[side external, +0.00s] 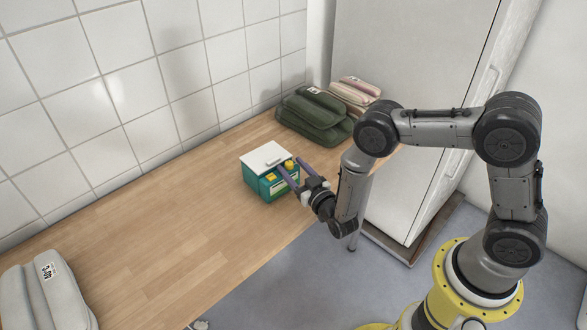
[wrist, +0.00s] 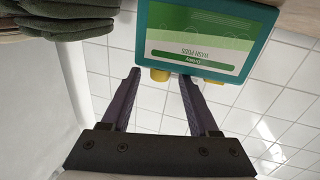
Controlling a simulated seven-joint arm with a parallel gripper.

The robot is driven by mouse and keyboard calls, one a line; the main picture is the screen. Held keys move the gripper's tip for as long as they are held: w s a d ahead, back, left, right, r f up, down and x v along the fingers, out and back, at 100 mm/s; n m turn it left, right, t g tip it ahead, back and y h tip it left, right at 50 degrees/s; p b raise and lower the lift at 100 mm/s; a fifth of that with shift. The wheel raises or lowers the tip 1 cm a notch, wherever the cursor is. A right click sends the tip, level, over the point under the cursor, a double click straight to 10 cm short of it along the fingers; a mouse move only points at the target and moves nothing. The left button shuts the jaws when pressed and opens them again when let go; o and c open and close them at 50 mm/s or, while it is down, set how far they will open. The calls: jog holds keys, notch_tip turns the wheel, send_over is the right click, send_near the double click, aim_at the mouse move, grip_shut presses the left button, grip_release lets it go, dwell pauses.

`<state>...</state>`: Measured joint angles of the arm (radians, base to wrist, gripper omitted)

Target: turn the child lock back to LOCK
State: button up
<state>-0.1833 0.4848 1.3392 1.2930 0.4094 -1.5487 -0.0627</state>
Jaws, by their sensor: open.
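A teal box (side external: 266,192) with a white lid (side external: 263,156) stands on the wooden worktop. In the wrist view the box (wrist: 141,45) appears upside down, with a green and white wash pods label. A yellow knob (side external: 289,164) shows at its front upper edge, with another yellow part (side external: 271,177) to its left. My gripper (side external: 288,165) is open at the box's front, its purple fingers pointing at it. In the wrist view the yellow knob (wrist: 160,75) lies between the open fingertips (wrist: 160,77); contact cannot be told. The LOCK marking is not readable.
Folded dark green cloths (side external: 315,117) and pinkish cloths (side external: 356,92) lie behind the box on the worktop (side external: 170,245). A grey folded bundle (side external: 42,296) lies at the near left. A tall white cabinet (side external: 415,70) stands at the right.

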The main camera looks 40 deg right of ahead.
grip_shut()
jog(key=shift+d, duration=0.1)
jog(key=n+y, duration=0.1)
jog(key=y, duration=0.1)
jog(key=shift+d+n+y, duration=0.25)
jog(key=shift+n+y, duration=0.15)
jog(key=shift+d+n+y, duration=0.15)
jog(key=shift+n+y, duration=1.15)
jog(key=shift+y, duration=0.7)
grip_release()
